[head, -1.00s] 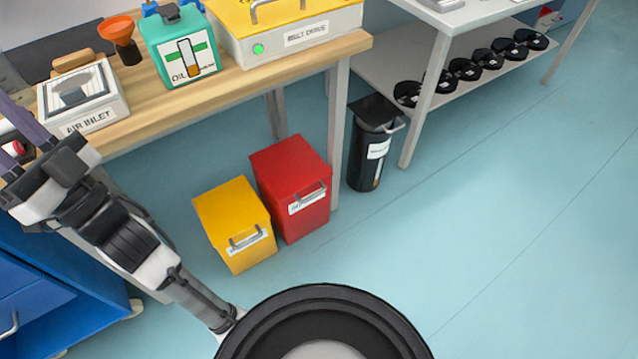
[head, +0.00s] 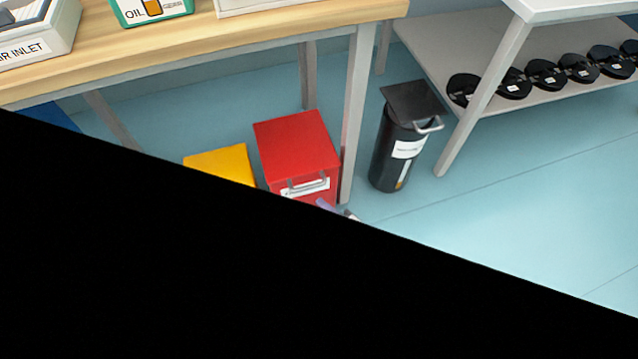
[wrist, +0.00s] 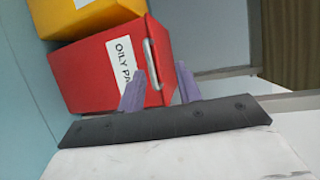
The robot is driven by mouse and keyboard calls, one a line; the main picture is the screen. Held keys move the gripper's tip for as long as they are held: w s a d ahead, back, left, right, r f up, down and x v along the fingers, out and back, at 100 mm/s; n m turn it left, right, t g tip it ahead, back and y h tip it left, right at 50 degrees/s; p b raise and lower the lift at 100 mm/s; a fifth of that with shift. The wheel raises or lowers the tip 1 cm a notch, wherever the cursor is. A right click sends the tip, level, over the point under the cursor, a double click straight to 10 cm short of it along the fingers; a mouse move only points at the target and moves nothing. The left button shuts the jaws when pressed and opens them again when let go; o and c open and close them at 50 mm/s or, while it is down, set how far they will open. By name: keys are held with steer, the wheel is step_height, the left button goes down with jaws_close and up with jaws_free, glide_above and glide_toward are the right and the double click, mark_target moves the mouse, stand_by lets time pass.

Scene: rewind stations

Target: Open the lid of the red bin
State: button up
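The red bin (head: 297,142) stands on the floor under the bench, its lid shut. A grey bar handle (head: 308,186) and a white label are on its front. In the wrist view the red bin (wrist: 85,70) appears turned sideways, with its handle (wrist: 152,62) just beyond the fingers. My gripper (wrist: 160,80) is open, its two purple fingers apart with nothing gripped. The lower end of the handle shows between them; I cannot tell how deep it sits. In the head view only a bit of purple finger shows by the bin's lower right front.
A yellow bin (head: 222,163) stands left of the red one. A bench leg (head: 356,120) rises close on its right, then a black bin (head: 395,150). A shelf with several black items is at right. A black shape hides the lower left. Floor at right is clear.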

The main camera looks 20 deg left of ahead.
steer(key=w+a+f+b, duration=0.2)
steer(key=w+a+f, duration=0.2)
steer(key=w+a, duration=0.5)
steer(key=shift+f+b, duration=0.35)
steer(key=shift+f, duration=0.1)
jaws_close()
